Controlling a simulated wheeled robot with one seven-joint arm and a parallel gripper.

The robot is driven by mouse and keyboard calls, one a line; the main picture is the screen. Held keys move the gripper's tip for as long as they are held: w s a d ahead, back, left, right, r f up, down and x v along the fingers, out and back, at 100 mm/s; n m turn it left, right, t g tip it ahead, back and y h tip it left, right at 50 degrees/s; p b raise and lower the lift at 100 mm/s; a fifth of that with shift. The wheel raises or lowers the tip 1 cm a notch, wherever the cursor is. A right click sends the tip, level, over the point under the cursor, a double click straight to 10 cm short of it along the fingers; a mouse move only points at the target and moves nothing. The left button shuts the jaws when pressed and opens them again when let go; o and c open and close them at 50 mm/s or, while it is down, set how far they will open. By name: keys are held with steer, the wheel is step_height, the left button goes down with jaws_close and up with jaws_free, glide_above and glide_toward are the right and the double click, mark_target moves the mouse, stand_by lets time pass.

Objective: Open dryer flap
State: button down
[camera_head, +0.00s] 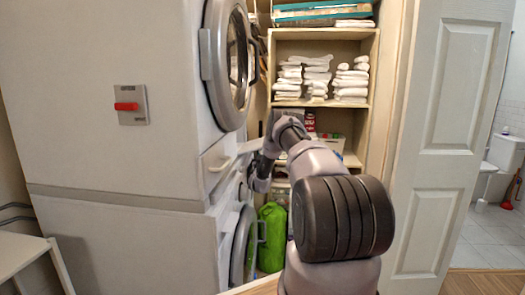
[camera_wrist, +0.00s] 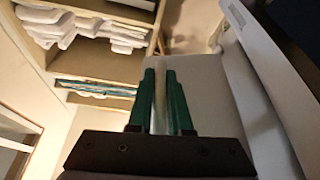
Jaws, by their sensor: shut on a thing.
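The dryer flap (camera_head: 250,146) is a pale panel that sticks out from the front of the stacked machine, below the round upper door (camera_head: 227,62). It reaches toward my wrist. In the wrist view my gripper (camera_wrist: 164,73) has two green fingers, close together on a thin pale edge that I take to be the flap's. A broad pale panel (camera_wrist: 205,85) lies behind and right of the fingers. In the head view my own arm hides the fingertips and part of the flap, so how far it stands open is hard to tell.
Wooden shelves (camera_head: 321,104) with stacked white towels (camera_head: 303,78) stand behind my arm. A green bag (camera_head: 271,238) is low beside the lower round door (camera_head: 240,248). A white door (camera_head: 440,150) stands at the right. A red switch (camera_head: 127,106) is on the machine's side.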

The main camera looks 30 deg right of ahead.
stand_by(0.4)
steer(key=c, duration=0.8)
jaws_free()
steer(key=shift+c, duration=0.2)
steer(key=v, duration=1.1)
